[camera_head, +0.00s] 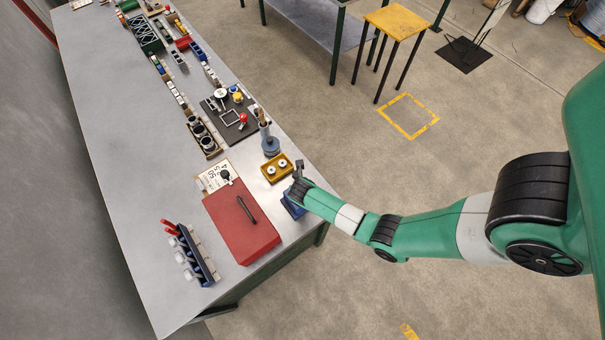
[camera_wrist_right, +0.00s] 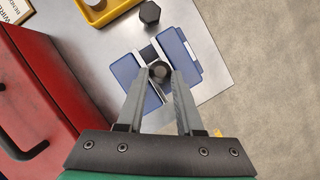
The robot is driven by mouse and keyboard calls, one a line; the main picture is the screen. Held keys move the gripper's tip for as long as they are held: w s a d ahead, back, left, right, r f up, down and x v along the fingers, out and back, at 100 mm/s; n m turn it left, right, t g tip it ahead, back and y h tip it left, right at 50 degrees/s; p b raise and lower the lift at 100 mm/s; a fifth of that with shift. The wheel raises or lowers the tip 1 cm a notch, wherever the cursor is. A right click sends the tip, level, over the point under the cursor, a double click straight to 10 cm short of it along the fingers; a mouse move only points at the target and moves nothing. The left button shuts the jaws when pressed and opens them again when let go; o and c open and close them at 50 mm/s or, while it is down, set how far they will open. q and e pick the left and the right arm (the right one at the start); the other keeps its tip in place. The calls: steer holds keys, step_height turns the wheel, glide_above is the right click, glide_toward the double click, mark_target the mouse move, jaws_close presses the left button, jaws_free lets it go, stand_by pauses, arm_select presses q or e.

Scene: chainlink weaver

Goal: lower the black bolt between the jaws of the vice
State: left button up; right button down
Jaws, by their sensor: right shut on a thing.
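The blue vice (camera_wrist_right: 181,52) stands near the bench's right edge, with pale jaw faces. In the head view the vice (camera_head: 292,207) is partly covered by my right arm. My right gripper (camera_wrist_right: 160,76) is shut on a dark, round-topped piece, which looks like the black bolt (camera_wrist_right: 159,69). The bolt appears over the gap between the jaws in the wrist view. Its lower end and its height above the jaws are hidden. In the head view my right gripper (camera_head: 298,186) is over the vice. My left gripper is not in view.
A black hexagonal piece (camera_wrist_right: 149,13) stands just beyond the vice, near the yellow tray (camera_wrist_right: 96,14). A red toolbox (camera_head: 240,226) with a black handle sits left of the vice. A blue rack (camera_head: 199,258) stands farther left. Bare bench lies along the left side.

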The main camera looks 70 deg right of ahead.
steer(key=shift+c, duration=2.4)
jaws_free()
steer(key=p+v, duration=0.3)
steer(key=v, duration=0.8)
steer(key=shift+r, duration=0.3)
steer(key=shift+a, duration=0.15)
